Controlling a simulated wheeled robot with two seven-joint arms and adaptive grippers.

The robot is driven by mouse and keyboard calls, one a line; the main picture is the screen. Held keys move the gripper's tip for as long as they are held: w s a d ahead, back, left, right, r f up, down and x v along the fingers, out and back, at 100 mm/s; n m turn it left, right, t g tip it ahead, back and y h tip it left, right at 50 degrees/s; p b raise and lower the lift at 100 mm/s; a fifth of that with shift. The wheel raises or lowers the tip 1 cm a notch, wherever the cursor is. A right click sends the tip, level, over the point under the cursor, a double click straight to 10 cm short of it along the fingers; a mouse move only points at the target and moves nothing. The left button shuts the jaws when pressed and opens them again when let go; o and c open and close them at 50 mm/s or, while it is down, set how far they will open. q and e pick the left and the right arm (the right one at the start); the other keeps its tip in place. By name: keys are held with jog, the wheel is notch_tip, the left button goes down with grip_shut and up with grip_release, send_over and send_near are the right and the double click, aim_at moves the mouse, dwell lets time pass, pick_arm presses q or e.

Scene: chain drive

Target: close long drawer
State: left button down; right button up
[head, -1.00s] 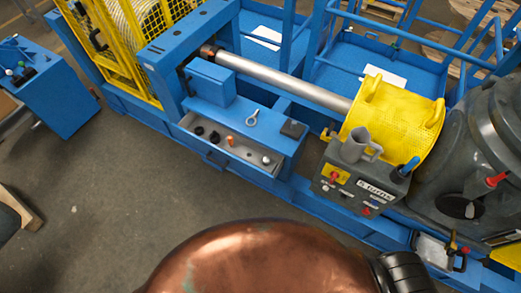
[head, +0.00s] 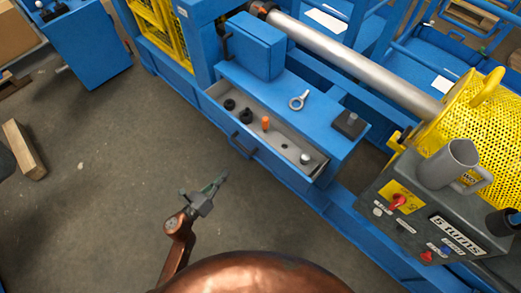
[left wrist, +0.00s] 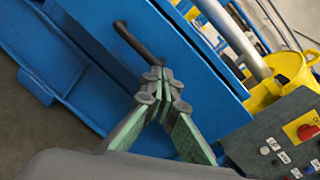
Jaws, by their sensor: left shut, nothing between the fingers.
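The long drawer (head: 268,152) stands open at the front of the blue machine, with several small items in its grey tray. Its dark bar handle (head: 243,145) is on the blue front face; the handle also shows in the left wrist view (left wrist: 137,42). My left gripper (head: 222,180) is in front of the drawer, below and left of its front in the head view. In the left wrist view its closed fingertips (left wrist: 163,76) appear just below the handle's lower end; I cannot tell whether they touch anything. My right gripper is out of view.
A grey control box (head: 440,225) with a grey mug (head: 450,165) sits to the right. A blue box (head: 255,45) and an eye bolt (head: 299,100) are on the ledge above the drawer. A wooden block (head: 24,150) lies on the floor at left. The floor before the drawer is clear.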

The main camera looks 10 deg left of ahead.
pick_arm(q)
jog(key=d+r+m+h+b, duration=0.2)
jog(key=d+r+m+b, duration=0.15)
jog(key=m, duration=0.35)
send_near(265, 147)
jog(key=shift+g+h, duration=0.3)
jog(key=shift+g, duration=0.1)
jog(key=x, duration=0.3)
jog(key=b+x, duration=0.1)
jog(key=x, duration=0.1)
jog(key=shift+w+r, duration=0.25)
jog(key=shift+w, duration=0.15)
jog(key=shift+w+d, duration=0.45)
jog(key=shift+w, duration=0.05)
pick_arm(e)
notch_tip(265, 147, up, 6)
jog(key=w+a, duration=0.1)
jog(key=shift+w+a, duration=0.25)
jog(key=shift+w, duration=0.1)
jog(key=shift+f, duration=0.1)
